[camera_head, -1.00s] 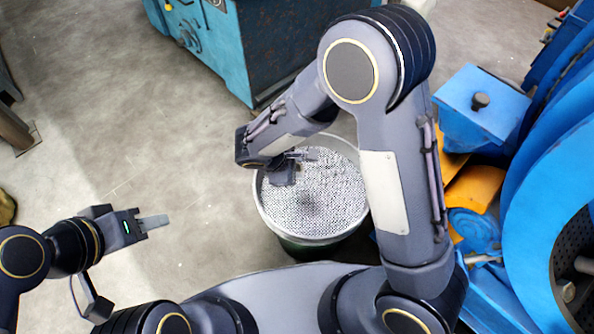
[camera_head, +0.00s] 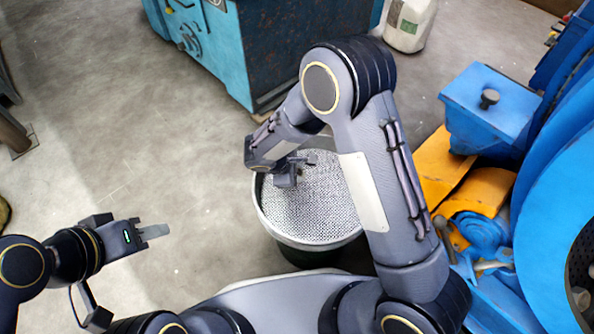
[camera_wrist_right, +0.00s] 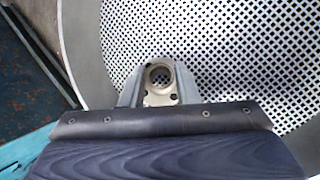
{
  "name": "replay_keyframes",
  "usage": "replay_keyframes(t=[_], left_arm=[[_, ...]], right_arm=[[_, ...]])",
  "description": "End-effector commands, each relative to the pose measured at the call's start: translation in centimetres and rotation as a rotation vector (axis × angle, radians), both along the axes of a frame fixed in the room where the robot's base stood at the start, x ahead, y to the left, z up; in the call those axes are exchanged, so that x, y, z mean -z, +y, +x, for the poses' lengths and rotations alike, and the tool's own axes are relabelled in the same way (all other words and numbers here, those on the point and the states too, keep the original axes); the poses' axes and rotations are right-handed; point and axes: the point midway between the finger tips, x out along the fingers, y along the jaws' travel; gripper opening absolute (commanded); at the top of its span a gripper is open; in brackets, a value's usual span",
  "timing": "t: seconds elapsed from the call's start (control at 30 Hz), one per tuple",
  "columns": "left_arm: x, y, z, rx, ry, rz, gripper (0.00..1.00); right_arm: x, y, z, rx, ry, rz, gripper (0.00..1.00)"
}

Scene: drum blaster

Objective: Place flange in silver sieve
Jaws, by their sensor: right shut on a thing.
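The silver sieve (camera_head: 312,208) is a round, perforated metal tray with a raised rim on top of a dark drum. It stands in front of me in the head view, and its mesh (camera_wrist_right: 235,50) fills much of the right wrist view. My right gripper (camera_head: 300,168) is over the left back part of the sieve. In the right wrist view its fingers (camera_wrist_right: 158,88) are shut on the flange (camera_wrist_right: 158,72), a small metal piece with a round hole. I cannot tell its exact height above the mesh. My left gripper (camera_head: 155,231) is left of the sieve, empty; its finger gap is not clear.
A blue machine (camera_head: 235,45) stands behind the sieve. Blue and orange machinery (camera_head: 490,110) fills the right side. A white jug (camera_head: 410,22) stands at the back.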

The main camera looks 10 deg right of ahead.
Motion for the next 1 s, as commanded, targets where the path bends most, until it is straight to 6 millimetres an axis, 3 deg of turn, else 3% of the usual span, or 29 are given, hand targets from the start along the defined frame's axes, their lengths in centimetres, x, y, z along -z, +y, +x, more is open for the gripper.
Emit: replay_keyframes(t=[0.07, 0.1, 0.27, 0.63, 1.0], left_arm=[[0.3, 0.0, 0.0, 0.000, 0.000, 0.000, 0.36], [0.2, 0.0, 0.0, 0.000, 0.000, 0.000, 0.36], [0.2, 0.0, 0.0, 0.000, 0.000, 0.000, 0.36], [-0.3, 0.0, 0.0, 0.000, 0.000, 0.000, 0.36], [-3.0, 0.0, 0.0, 0.000, 0.000, 0.000, 0.36]], right_arm=[[0.3, 0.0, 0.0, 0.000, 0.000, 0.000, 0.00], [0.2, 0.0, 0.0, 0.000, 0.000, 0.000, 0.31], [0.2, 0.0, 0.0, 0.000, 0.000, 0.000, 0.50], [-0.6, 0.2, -0.1, 0.000, -0.001, 0.000, 0.50], [-7.2, 3.4, -1.9, -0.002, -0.003, 0.001, 0.50]])
